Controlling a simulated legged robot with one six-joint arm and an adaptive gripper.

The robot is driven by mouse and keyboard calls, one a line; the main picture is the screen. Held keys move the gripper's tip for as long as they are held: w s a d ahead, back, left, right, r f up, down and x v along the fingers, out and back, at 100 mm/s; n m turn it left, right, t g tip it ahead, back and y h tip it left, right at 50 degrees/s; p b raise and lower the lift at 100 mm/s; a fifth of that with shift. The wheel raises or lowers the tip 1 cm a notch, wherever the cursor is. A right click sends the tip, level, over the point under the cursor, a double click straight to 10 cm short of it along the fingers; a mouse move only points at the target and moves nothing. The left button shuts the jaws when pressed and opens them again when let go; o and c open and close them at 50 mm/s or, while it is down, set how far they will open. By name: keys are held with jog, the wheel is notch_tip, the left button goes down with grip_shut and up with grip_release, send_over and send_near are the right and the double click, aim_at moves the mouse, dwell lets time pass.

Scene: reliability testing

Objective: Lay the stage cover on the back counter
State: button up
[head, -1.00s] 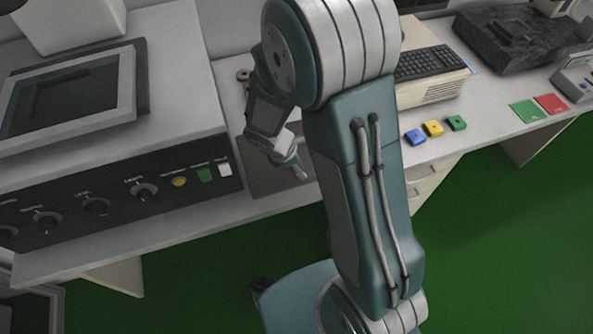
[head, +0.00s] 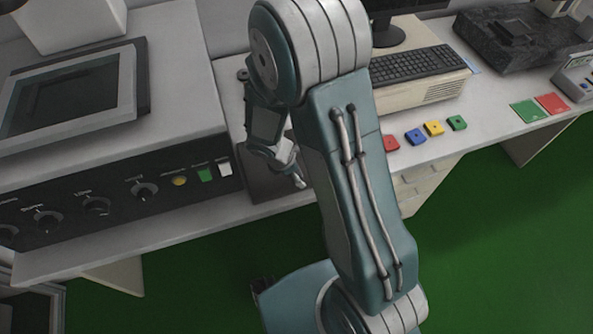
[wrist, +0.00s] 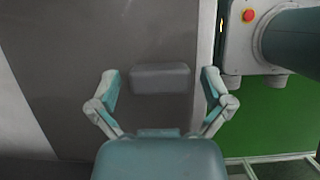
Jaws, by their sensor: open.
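A flat dark grey plate (head: 262,182) lies on the white counter (head: 190,225), partly hidden by my arm. I take it to be the stage cover. In the wrist view the grey plate (wrist: 90,70) fills much of the left and middle. A lighter grey rounded block (wrist: 160,82), like a handle, shows near its right side. My gripper (wrist: 160,76) is open, one finger on each side of this block, with gaps on both sides. In the head view my gripper (head: 290,172) is over the plate. Whether the fingers touch the plate cannot be told.
A large control unit with knobs (head: 110,190) and a tilted screen (head: 75,95) stands close at left. At right on the counter are a keyboard (head: 420,63), coloured buttons (head: 433,128), green and red pads (head: 528,111) and a dark slab (head: 520,40). Green floor lies in front.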

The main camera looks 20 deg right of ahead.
jog(key=v, duration=1.2)
jog(key=s+d+r+m+t+y, duration=0.2)
jog(key=s+r+m, duration=0.5)
jog(key=r+m, duration=0.2)
jog(key=s+d+r+m+t+y, duration=0.2)
jog(key=s+r+m+t, duration=0.1)
jog(key=s+r+m, duration=0.4)
notch_tip(320, 180, up, 3)
jog(key=shift+d+r+m+t+y, duration=0.2)
jog(key=shift+d+m+t+y, duration=0.15)
jog(key=shift+m, duration=0.65)
dwell(0.8)
